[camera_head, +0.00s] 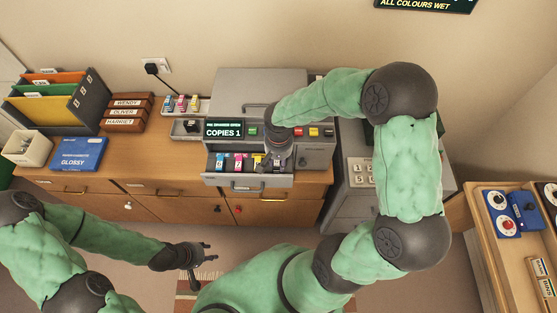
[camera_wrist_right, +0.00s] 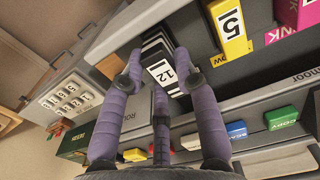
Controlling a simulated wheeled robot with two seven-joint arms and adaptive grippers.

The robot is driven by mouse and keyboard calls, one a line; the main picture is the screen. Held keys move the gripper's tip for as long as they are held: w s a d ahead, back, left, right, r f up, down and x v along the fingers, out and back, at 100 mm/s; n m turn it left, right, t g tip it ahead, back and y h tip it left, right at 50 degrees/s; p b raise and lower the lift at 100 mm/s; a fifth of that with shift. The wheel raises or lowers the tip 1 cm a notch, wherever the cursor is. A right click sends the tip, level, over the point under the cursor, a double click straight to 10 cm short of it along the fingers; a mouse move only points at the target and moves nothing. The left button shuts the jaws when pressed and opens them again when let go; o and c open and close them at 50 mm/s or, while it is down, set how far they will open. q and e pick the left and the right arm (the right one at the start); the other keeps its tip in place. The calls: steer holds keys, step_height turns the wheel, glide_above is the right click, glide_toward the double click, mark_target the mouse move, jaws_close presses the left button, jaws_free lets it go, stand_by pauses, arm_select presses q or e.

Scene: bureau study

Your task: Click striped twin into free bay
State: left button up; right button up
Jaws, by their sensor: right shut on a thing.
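My right gripper (camera_head: 277,166) is over the right end of the open cartridge drawer (camera_head: 249,183) of the grey copier. In the right wrist view, this gripper (camera_wrist_right: 160,72) is shut on a black-and-white striped cartridge (camera_wrist_right: 156,50) labelled 12, in or just over the dark space beside the yellow cartridge (camera_wrist_right: 232,32). I cannot tell whether it is seated. A pink cartridge (camera_wrist_right: 305,12) stands beyond the yellow one. In the head view, blue (camera_head: 220,162), pink (camera_head: 238,162) and yellow cartridges stand left of the gripper. My left gripper (camera_head: 208,252) is open and empty, low in front of the cabinet.
The copier's screen (camera_head: 224,131) reads COPIES 1. Small cartridges stand in a rack (camera_head: 203,108) behind a grey tray (camera_head: 178,130) at the left. A blue GLOSSY box (camera_head: 78,154) lies further left. A keypad unit (camera_head: 362,172) stands right of the copier.

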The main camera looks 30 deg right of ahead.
mark_target(279, 162)
steer(key=shift+f+b, duration=0.9)
steer(key=shift+f, duration=0.05)
stand_by(1.0)
steer(key=o, duration=1.2)
steer(key=shift+r, duration=0.1)
step_height(279, 162, up, 12)
steer(key=shift+f, duration=0.1)
